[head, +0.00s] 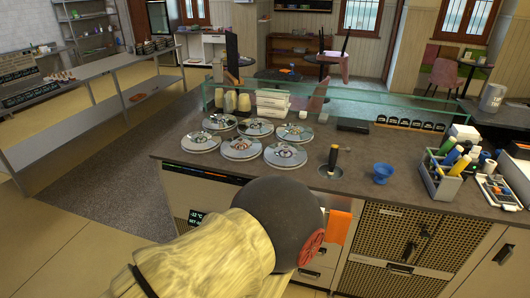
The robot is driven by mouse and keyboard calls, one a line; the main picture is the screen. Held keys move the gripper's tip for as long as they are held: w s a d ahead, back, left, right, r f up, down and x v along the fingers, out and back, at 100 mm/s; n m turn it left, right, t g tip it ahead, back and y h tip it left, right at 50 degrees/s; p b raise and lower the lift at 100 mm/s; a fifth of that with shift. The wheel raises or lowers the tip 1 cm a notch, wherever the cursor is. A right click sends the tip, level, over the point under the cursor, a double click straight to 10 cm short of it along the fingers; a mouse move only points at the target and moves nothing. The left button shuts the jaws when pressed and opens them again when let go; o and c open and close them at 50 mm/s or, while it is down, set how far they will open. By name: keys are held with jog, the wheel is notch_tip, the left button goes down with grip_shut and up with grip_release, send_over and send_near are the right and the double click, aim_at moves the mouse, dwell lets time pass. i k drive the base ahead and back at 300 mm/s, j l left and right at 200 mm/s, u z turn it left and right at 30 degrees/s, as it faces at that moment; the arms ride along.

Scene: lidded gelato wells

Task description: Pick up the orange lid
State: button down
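Several round silvery lids sit on the wells in the counter top, in a back row and a front row. All have shiny rims and small coloured patches in the middle. The front-right lid (285,155) has a reddish patch near its middle. The front-middle lid (242,147) and front-left lid (201,141) look much alike. I cannot tell for certain which lid is the orange one. My arm fills the lower middle of the view, in front of the counter and below the lids. My gripper is not visible.
The dark counter (400,200) holds a round sink with a dark upright handle (333,158), a blue cup (382,172) and a grey caddy of bottles (443,178). A glass guard (370,104) runs along the back. An orange cloth (339,226) hangs at the front.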

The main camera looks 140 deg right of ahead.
aim_at(242, 148)
jog(key=z, duration=4.6)
jog(key=i+j+z, duration=0.25)
jog(key=i+j, duration=0.5)
jog(key=i, duration=0.4)
jog(key=i+j+z, duration=0.25)
jog(key=i+j, duration=0.75)
jog(key=i, duration=0.1)
